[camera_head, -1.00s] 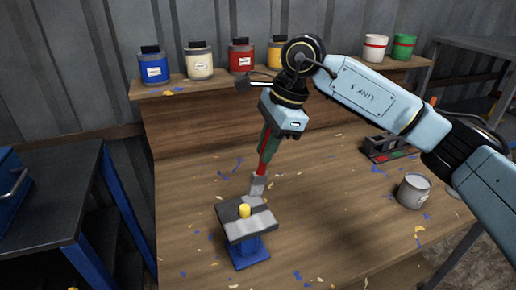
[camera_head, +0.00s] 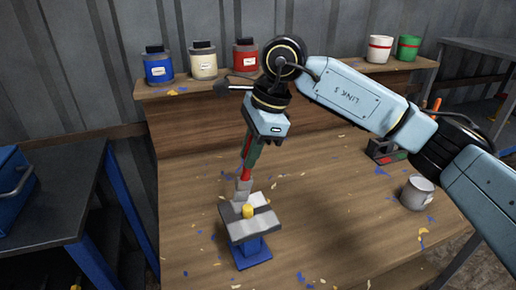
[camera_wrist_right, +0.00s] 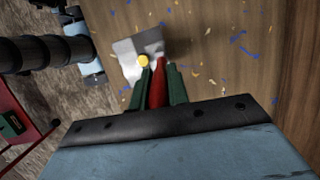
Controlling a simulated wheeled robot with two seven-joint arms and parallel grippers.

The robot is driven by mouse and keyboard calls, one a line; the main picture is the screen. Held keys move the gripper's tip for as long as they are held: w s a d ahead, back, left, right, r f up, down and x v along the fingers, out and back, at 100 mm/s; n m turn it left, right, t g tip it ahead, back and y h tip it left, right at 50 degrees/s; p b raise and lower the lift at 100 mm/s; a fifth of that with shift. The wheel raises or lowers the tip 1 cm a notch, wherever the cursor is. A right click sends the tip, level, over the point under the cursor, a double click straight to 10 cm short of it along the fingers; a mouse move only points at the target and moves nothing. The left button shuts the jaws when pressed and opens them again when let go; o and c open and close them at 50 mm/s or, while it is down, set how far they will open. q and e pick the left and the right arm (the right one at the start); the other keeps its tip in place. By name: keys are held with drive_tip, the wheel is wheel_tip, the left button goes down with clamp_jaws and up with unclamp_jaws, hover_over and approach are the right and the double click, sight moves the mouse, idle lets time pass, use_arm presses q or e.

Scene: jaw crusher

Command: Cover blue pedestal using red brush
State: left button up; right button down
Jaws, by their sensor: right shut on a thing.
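The blue pedestal (camera_head: 252,253) stands on the workbench with a flat top plate (camera_head: 262,227) patched in light and darker grey. A yellow knob (camera_head: 248,211) sits on the plate; both also show in the wrist view, the knob (camera_wrist_right: 143,61) just past my fingertips. My right gripper (camera_head: 249,157) is shut on the red brush (camera_head: 246,174), held tilted above the back left of the plate. The brush's grey head (camera_head: 242,191) reaches down to the plate's back left edge; I cannot tell if it touches. My left gripper is not in view.
A grey can (camera_head: 416,193) stands at the right of the workbench (camera_head: 330,220), near a dark tray (camera_head: 385,150). Several paint jars (camera_head: 203,62) and two cups line the raised back shelf. Paint flakes litter the bench. A dark side table (camera_head: 50,205) is at the left.

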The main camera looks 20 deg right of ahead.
drive_tip(key=a, duration=0.5)
drive_tip(key=shift+s+r, duration=0.1)
drive_tip(key=shift+s, duration=0.1)
idle(0.3)
drive_tip(key=shift+r, duration=0.1)
wheel_tip(320, 180, up, 5)
drive_tip(key=p, duration=0.2)
drive_tip(key=shift+p, duration=0.4)
